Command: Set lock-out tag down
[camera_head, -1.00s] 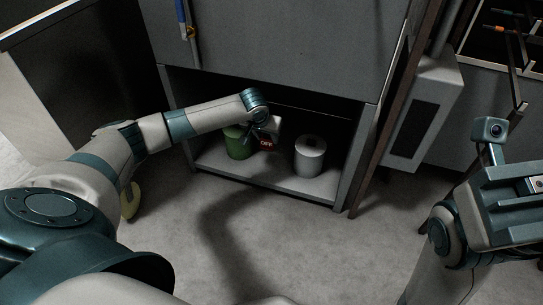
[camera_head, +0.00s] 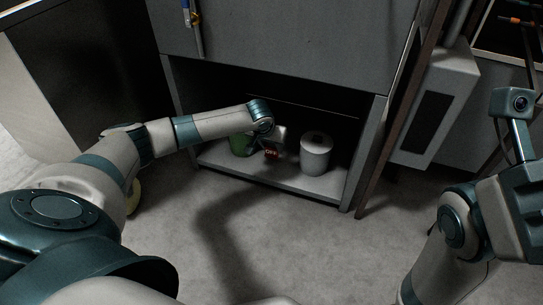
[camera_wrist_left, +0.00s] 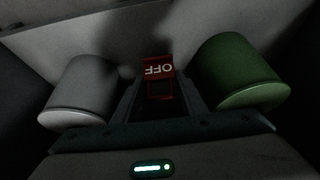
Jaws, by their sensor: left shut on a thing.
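The red lock-out tag (camera_head: 271,153), marked OFF, is in the low open bay of the grey cabinet, between a green canister and a white one. It also shows in the left wrist view (camera_wrist_left: 158,72), between the fingers. My left gripper (camera_head: 270,147) is shut on the tag inside the bay, over the shelf (camera_head: 280,177). Whether the tag touches the shelf I cannot tell. My right arm shows at the right edge of the head view; its fingers are not clearly seen.
The green canister (camera_head: 238,144) stands left of the tag and the white canister (camera_head: 316,153) stands right of it, both close to the gripper. The cabinet's upper panel (camera_head: 280,45) hangs above the bay. The shelf front is bare.

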